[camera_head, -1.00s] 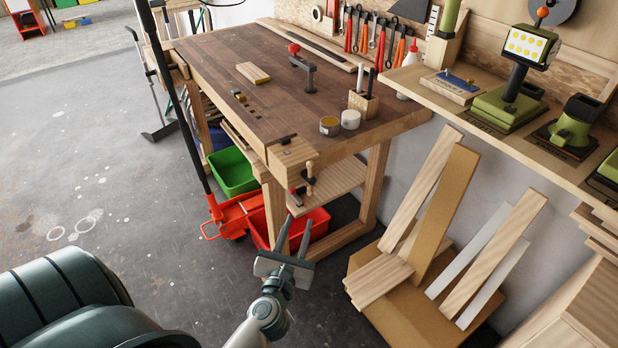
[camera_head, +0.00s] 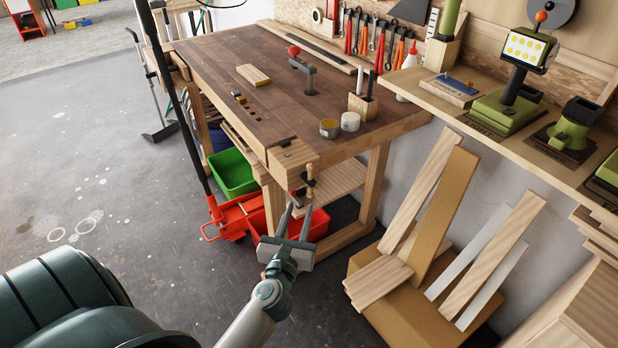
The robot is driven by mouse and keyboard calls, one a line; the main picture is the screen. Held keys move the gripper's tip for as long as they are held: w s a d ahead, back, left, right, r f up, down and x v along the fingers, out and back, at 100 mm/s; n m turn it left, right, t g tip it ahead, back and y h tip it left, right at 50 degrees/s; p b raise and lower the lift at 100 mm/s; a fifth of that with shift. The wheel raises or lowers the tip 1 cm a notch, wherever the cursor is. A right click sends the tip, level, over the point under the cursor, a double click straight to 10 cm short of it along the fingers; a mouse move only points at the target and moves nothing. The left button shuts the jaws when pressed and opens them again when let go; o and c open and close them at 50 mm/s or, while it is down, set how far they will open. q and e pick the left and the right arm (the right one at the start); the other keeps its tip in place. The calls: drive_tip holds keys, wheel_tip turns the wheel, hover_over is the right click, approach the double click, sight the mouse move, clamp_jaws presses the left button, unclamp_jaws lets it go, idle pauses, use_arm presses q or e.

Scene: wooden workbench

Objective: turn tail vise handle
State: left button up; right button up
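The tail vise (camera_head: 292,156) is a wooden jaw block at the near corner of the workbench. Its handle (camera_head: 310,183) is a short wooden bar with knobbed ends, standing close to upright below the block, with a dark and red screw part beside it. My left gripper (camera_head: 297,208) is open and empty, its two fingers pointing up in the picture. My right gripper is not in view.
The workbench (camera_head: 215,62) carries a hold-down clamp (camera_head: 305,75), a wood block (camera_head: 253,75) and two small jars. A red crate (camera_head: 318,224) and green bin (camera_head: 233,172) sit below. Planks lean in a cardboard box (camera_head: 400,312) at right. Floor at left is open.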

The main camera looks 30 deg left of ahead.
use_arm(q)
approach(310, 176)
drive_tip(key=w, duration=0.1)
drive_tip(key=p+x, duration=0.1)
drive_tip(key=x, duration=0.6)
drive_tip(key=shift+s+a, duration=0.1)
drive_tip(key=shift+a, duration=0.05)
drive_tip(key=shift+w+a, duration=0.2)
drive_tip(key=shift+w, duration=0.25)
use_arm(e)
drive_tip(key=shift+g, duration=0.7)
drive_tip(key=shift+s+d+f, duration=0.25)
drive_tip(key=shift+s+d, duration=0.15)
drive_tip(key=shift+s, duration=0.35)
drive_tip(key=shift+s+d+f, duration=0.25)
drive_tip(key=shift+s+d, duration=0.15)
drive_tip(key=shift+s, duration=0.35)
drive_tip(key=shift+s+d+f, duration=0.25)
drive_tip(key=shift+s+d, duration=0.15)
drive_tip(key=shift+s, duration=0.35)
use_arm(q)
drive_tip(key=shift+c, duration=0.4)
